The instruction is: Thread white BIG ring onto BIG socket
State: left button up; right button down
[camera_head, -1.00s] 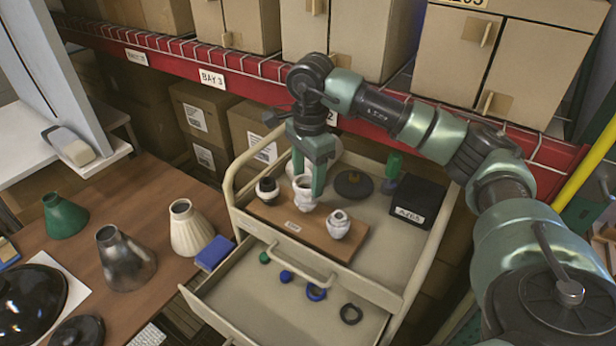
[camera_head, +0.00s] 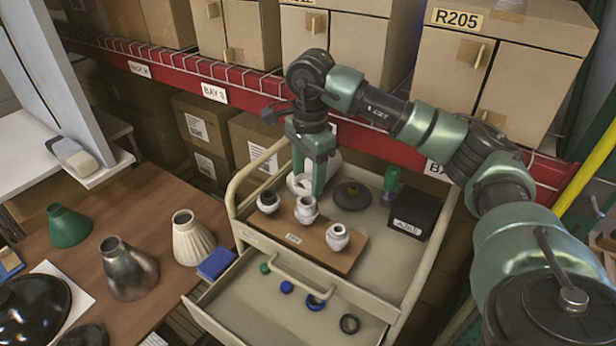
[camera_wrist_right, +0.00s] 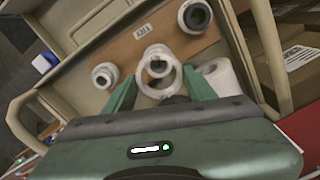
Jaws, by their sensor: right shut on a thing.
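A white ring (camera_wrist_right: 160,90) is held between the two fingers of my right gripper (camera_wrist_right: 160,84), which also shows in the head view (camera_head: 308,182). Three pale sockets stand upright on a brown board: a left one (camera_head: 268,202), a middle one (camera_head: 307,210) and a right one (camera_head: 337,238). In the wrist view, the middle socket (camera_wrist_right: 157,52) appears just beyond the ring, partly overlapped by it. The ring appears to be above or behind that socket; I cannot tell the exact gap. My left gripper is out of view.
The board (camera_head: 283,222) lies on a cart top (camera_head: 385,255) beside a black box (camera_head: 413,212), a dark disc (camera_head: 352,196) and a green part (camera_head: 391,182). Lampshades stand on the table at left.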

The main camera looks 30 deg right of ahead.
aim_at(308, 198)
notch_tip(308, 198, up, 2)
jog(key=shift+p, duration=0.45)
jog(key=shift+f, duration=0.1)
jog(key=shift+n, duration=0.4)
jog(key=shift+f+b, duration=1.95)
jog(key=shift+f, duration=0.6)
jog(key=shift+f+b, duration=0.95)
jog(key=shift+f, duration=0.35)
jog(key=shift+f+b, duration=0.45)
jog(key=shift+f, duration=0.1)
